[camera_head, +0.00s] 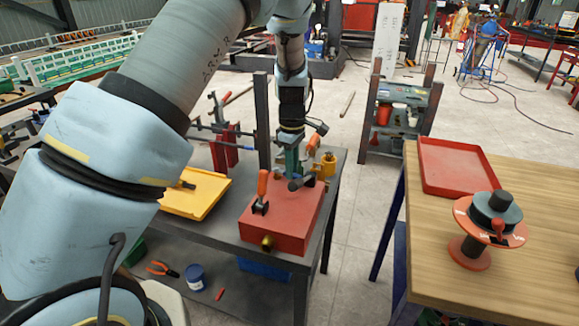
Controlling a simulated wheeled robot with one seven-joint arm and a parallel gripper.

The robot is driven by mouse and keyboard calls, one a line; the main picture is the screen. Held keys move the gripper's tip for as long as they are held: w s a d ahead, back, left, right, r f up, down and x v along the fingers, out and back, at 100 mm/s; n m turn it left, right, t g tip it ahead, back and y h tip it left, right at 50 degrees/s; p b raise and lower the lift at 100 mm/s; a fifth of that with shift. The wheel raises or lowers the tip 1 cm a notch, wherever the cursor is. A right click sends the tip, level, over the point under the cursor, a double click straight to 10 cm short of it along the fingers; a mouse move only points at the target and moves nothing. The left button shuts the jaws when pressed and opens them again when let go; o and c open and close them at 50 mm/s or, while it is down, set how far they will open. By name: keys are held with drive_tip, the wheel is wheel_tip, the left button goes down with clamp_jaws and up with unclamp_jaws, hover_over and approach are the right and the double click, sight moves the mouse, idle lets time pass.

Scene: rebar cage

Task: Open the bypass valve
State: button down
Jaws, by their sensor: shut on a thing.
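A red valve block (283,222) sits on the dark workbench. An upright orange-handled lever (262,184) stands on its left part, and a brass fitting (267,243) sticks out of its front. A dark handle (302,183) lies across the block's rear part. My gripper (292,172) reaches down from above to the rear of the block and is shut at this dark handle; its fingertips are small and partly hidden. Another orange-tipped part (314,142) and a yellow brass part (327,166) are just right of the gripper. Which part is the bypass valve is not marked.
A yellow tray (196,194) lies left of the block, with a red clamp stand (224,146) behind it. A dark post (262,120) rises behind the block. At right, a wooden table bears a red tray (455,168) and an orange reel (490,235). Clear floor separates the tables.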

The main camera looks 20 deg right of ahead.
drive_tip(key=shift+w+d+n+p, duration=0.3)
drive_tip(key=shift+w+n+p, duration=0.05)
drive_tip(key=shift+n, duration=0.65)
drive_tip(key=c, duration=0.8)
unclamp_jaws()
drive_tip(key=shift+o, duration=0.2)
drive_tip(key=shift+r, duration=0.1)
wheel_tip(320, 180, up, 11)
drive_tip(key=b, duration=0.3)
drive_tip(key=shift+f, duration=0.2)
